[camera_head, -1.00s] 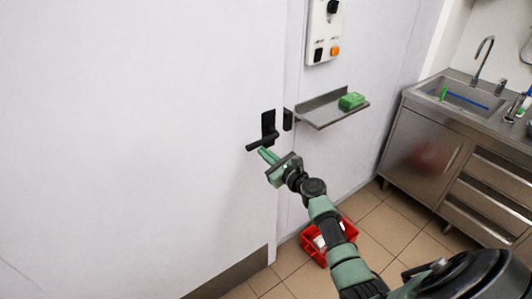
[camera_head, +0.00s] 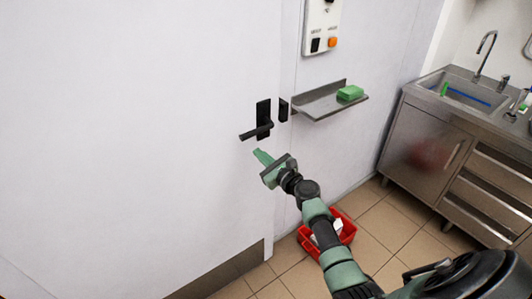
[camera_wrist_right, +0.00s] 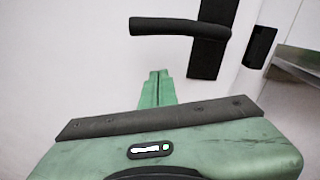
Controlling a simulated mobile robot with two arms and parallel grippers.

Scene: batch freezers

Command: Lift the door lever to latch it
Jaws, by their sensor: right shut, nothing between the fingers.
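The black door lever (camera_head: 256,131) sticks out to the left from its dark plate (camera_head: 263,112) on the white door (camera_head: 140,120). It tilts slightly down toward its free end. A black catch (camera_head: 283,109) sits on the frame just right of the plate. My right gripper (camera_head: 261,156) is shut and empty, just below the lever and apart from it in the picture. In the right wrist view the lever (camera_wrist_right: 180,27) crosses above the closed fingertips (camera_wrist_right: 158,76), with a gap showing between them. My left gripper is not in view.
A red crate (camera_head: 347,231) stands on the floor below. A steel sink unit (camera_head: 425,140) is at the right.

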